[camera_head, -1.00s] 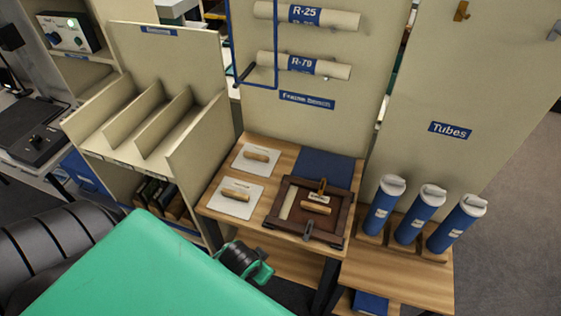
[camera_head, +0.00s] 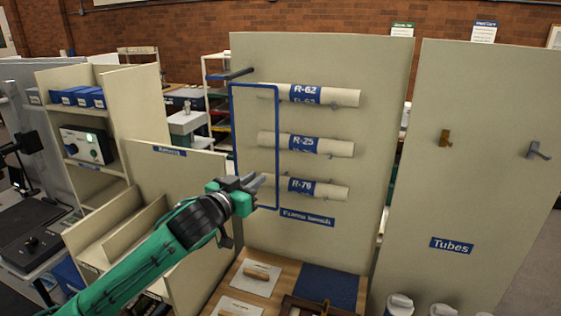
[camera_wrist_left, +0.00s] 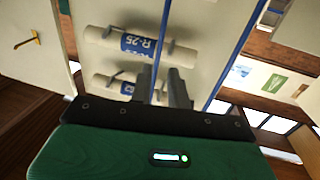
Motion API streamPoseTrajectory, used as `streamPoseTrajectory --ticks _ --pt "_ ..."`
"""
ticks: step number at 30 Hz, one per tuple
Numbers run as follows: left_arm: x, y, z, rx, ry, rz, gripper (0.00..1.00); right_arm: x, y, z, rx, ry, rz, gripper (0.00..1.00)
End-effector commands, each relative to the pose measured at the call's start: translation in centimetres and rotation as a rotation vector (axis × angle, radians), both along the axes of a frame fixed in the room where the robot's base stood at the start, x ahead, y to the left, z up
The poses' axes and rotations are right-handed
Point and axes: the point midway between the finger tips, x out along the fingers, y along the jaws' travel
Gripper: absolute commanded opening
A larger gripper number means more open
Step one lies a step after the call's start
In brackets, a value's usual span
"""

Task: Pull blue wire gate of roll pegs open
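The blue wire gate (camera_head: 278,140) is an upright rectangular frame at the left edge of the beige roll peg panel. It overlaps the left ends of three white rolls, R-62 (camera_head: 345,97), R-25 (camera_head: 340,148) and R-79 (camera_head: 335,192). My left gripper (camera_head: 260,184) is in front of the gate's lower part. In the left wrist view its two grey fingers (camera_wrist_left: 163,88) are apart, with one blue bar (camera_wrist_left: 167,30) of the gate lined up between them. I cannot tell whether they touch the bar. My right gripper is not in view.
A wooden bench (camera_head: 238,290) with white plates and a blue mat (camera_head: 328,284) stands below the panel. A beige divided shelf (camera_head: 100,232) is to the left, close to my left arm. The Tubes panel (camera_head: 485,170) with hooks is to the right.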

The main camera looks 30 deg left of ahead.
Motion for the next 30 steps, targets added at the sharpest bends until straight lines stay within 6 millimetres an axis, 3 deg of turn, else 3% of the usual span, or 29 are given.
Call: streamPoseTrajectory --ticks 21,30 --pt "11.0 0.4 0.3 0.001 0.002 0.001 0.18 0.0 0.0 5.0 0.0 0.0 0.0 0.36" --pt "13.2 0.5 0.0 0.002 0.003 0.001 0.18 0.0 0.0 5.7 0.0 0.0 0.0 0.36"
